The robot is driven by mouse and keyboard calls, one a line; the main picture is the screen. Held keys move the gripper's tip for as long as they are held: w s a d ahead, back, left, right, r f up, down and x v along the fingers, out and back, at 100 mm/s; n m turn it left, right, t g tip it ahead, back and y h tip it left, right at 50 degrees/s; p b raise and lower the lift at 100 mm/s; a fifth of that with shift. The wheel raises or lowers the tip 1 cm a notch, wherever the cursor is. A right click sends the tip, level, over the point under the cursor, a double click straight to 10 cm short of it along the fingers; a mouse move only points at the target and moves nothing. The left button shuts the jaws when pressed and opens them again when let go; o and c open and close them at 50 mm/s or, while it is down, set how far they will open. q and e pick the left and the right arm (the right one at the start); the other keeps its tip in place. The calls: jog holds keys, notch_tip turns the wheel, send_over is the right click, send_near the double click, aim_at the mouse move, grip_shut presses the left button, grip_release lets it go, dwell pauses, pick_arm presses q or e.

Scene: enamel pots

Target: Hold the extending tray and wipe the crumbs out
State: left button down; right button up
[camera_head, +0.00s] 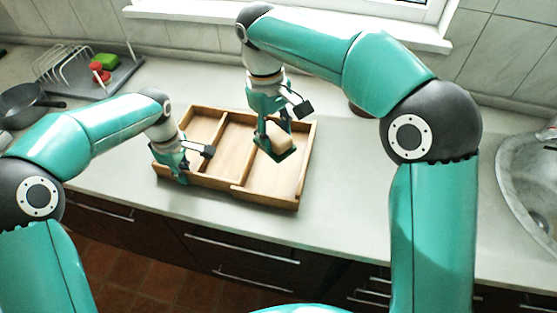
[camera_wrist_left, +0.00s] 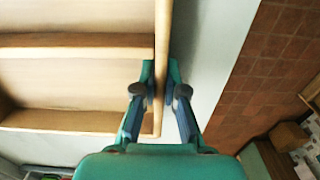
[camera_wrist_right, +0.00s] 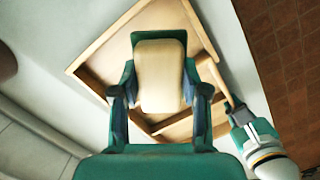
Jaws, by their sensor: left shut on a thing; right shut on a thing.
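The extending tray (camera_head: 226,186) is a wooden tray with dividers, lying on the counter; it also shows in the left wrist view (camera_wrist_left: 75,121). My left gripper (camera_head: 180,178) is shut on the tray's front wall near its left corner; in the left wrist view the fingers (camera_wrist_left: 161,95) straddle the wall. My right gripper (camera_head: 276,138) is shut on a cream sponge with a green underside (camera_head: 279,144), held over the tray's right part. The sponge fills the space between the fingers in the right wrist view (camera_wrist_right: 160,75). I cannot make out any crumbs.
A dish rack (camera_head: 62,62) with a green sponge (camera_head: 106,61) and a red item (camera_head: 100,73) stands at the back left. A dark pan (camera_head: 25,103) is at the left edge. A metal sink (camera_head: 527,190) is at the right. The counter right of the tray is clear.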

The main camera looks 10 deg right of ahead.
jog(key=shift+r, duration=0.1)
jog(key=d, duration=1)
dwell(0.5)
pick_arm(q)
jog(key=c, duration=1.3)
grip_release()
